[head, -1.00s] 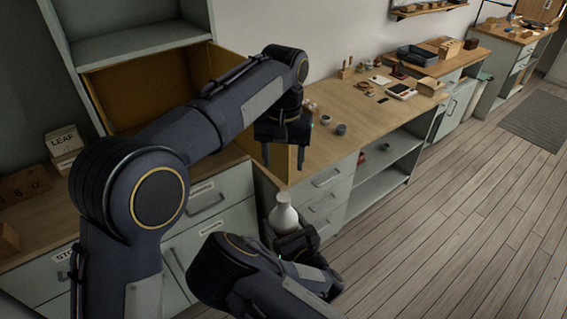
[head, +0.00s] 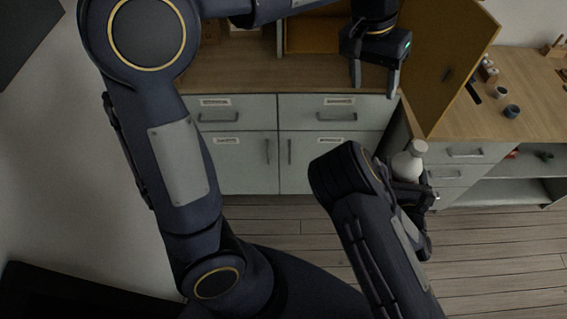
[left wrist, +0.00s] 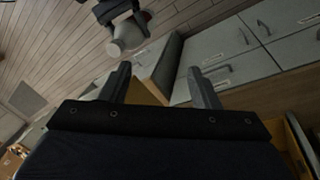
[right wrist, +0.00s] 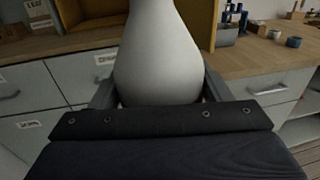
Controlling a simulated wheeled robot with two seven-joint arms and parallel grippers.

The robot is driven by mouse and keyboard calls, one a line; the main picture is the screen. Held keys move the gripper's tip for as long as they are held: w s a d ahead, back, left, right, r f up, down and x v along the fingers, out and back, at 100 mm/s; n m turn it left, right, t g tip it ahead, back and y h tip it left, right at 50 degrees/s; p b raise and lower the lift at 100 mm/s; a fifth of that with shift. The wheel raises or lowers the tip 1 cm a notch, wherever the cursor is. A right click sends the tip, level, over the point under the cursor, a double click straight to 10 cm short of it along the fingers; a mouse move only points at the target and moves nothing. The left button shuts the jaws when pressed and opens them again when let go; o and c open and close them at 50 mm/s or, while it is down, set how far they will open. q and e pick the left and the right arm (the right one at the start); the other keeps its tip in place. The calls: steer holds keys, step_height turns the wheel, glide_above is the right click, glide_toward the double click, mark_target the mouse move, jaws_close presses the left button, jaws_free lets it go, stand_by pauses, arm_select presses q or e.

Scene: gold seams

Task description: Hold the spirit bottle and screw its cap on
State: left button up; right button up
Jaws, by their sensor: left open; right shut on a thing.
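The spirit bottle (head: 404,165) is pale grey-white with a rounded body and narrow neck. My right gripper (head: 418,192) is shut on it, and it is held off the floor in front of the drawers. In the right wrist view the bottle (right wrist: 158,60) stands between the fingers, its top out of frame. My left gripper (head: 374,88) is open, higher up and to the left of the bottle, with nothing between its fingers. The left wrist view shows the bottle (left wrist: 124,38) beyond the open fingers, apart from them. I cannot make out a separate cap in any view.
A yellow-brown door panel (head: 440,65) stands open beside my left gripper. A grey cabinet with labelled drawers (head: 335,115) is behind. The wooden floor (head: 490,240) is clear at right.

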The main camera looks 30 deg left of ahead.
arm_select(q)
steer(key=s+a+f+n+t+h, duration=0.1)
steer(key=s+a+t+h, duration=0.1)
steer(key=s+a, duration=0.8)
steer(key=s+f+n+t, duration=0.2)
steer(key=s+f, duration=0.6)
steer(key=s, duration=0.4)
steer(key=shift+s+a+t+y, duration=0.25)
steer(key=shift+t+y, duration=0.05)
steer(key=shift+t, duration=0.1)
